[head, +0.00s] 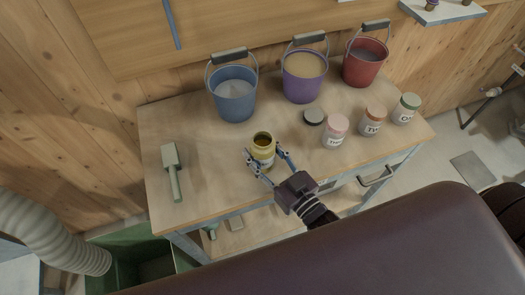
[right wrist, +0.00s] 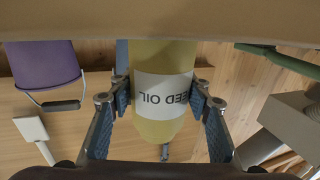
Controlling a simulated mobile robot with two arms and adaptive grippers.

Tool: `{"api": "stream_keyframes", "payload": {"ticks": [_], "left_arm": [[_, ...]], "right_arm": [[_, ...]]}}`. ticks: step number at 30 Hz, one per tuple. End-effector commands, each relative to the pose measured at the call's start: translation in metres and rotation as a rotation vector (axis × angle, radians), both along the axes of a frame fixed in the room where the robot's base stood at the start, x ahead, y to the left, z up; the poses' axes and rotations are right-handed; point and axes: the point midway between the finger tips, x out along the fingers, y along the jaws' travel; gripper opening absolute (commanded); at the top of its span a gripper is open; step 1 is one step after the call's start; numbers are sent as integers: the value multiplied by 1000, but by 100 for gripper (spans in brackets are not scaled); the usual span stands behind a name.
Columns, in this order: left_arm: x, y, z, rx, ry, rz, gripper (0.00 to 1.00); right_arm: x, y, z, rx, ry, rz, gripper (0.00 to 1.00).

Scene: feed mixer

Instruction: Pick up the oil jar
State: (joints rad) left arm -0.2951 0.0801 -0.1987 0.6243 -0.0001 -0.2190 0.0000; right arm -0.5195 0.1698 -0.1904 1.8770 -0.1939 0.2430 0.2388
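The oil jar (head: 263,146) is a yellow open-topped jar standing upright near the front middle of the workbench. In the right wrist view the jar (right wrist: 165,118) appears upside down, with a white label reading partly "EED OIL" and its base against the bench top. My right gripper (head: 268,163) reaches in from the front right, with one finger on each side of the jar. My left gripper is not in view.
Blue (head: 235,101), purple (head: 304,81) and red (head: 365,65) buckets line the back of the workbench (head: 215,160). The bench between scoop and jar is clear.

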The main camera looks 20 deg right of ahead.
Motion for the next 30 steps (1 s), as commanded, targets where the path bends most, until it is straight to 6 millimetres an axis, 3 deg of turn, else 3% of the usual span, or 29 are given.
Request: {"api": "stream_keyframes", "payload": {"ticks": [1, 6, 20, 25, 30], "left_arm": [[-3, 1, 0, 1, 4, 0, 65], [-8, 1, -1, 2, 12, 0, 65], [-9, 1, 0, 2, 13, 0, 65], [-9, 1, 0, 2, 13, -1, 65], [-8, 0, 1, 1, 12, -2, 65]], "right_arm": [[0, 0, 0, 0, 0, 0, 31], [0, 0, 0, 0, 0, 0, 13], [0, 0, 14, 1, -5, 1, 12], [0, 0, 45, 1, -8, 2, 12], [-1, 1, 95, 1, -9, 3, 12]]}}
